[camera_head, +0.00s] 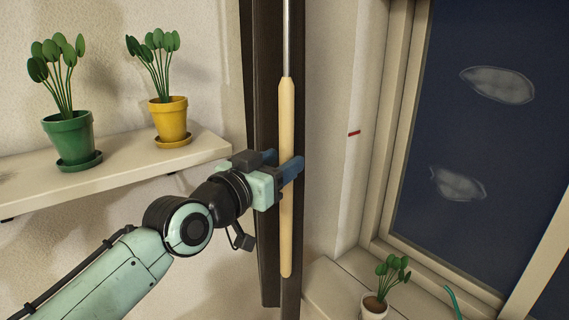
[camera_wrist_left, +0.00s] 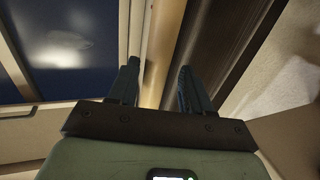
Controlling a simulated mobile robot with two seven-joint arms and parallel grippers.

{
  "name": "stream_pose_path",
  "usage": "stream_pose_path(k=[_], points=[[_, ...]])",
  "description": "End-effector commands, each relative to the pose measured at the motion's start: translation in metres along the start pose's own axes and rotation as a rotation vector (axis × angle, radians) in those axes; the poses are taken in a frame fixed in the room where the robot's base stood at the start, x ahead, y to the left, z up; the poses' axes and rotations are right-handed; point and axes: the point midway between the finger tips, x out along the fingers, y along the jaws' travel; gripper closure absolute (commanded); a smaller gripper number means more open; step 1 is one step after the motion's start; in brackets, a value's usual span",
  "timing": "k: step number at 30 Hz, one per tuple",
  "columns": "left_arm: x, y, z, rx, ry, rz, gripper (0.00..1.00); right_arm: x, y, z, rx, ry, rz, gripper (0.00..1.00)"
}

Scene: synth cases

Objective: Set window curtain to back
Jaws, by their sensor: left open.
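A tan wooden handle (camera_head: 286,120) hangs upright on a thin metal rod, in front of a narrow dark brown upright panel (camera_head: 267,60). I cannot tell whether this panel is the curtain. My left gripper (camera_head: 284,166) reaches in from the left at the handle's middle, with its blue fingers around or right beside it. In the left wrist view the fingers (camera_wrist_left: 159,85) are apart, with a tan upright strip (camera_wrist_left: 161,50) showing between them. I cannot tell whether they touch the handle. My right gripper is not in view.
A window (camera_head: 480,130) with a pale frame is on the right. A shelf (camera_head: 125,177) on the left wall holds a green pot (camera_head: 68,138) and a yellow pot (camera_head: 169,120) with plants, close to my left arm. A white potted plant (camera_head: 375,306) stands on the sill.

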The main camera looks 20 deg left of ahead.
Motion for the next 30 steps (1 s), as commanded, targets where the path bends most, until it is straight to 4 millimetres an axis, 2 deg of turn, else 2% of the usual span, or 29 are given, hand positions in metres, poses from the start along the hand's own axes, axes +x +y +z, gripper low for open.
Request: stream_pose_path(k=[3,9,15,21,30], points=[[-0.027,0.000,0.003,0.000,0.002,-0.002,0.51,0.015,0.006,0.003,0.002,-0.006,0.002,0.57],[-0.072,-0.001,0.003,0.000,0.002,-0.002,0.51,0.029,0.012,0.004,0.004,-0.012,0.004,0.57],[-0.103,-0.001,0.002,0.000,0.001,-0.002,0.51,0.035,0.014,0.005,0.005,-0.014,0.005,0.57],[-0.114,-0.001,0.001,0.000,0.000,-0.002,0.51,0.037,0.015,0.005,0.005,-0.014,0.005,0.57],[-0.114,-0.001,0.001,0.000,-0.001,-0.002,0.51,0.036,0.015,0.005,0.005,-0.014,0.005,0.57]])
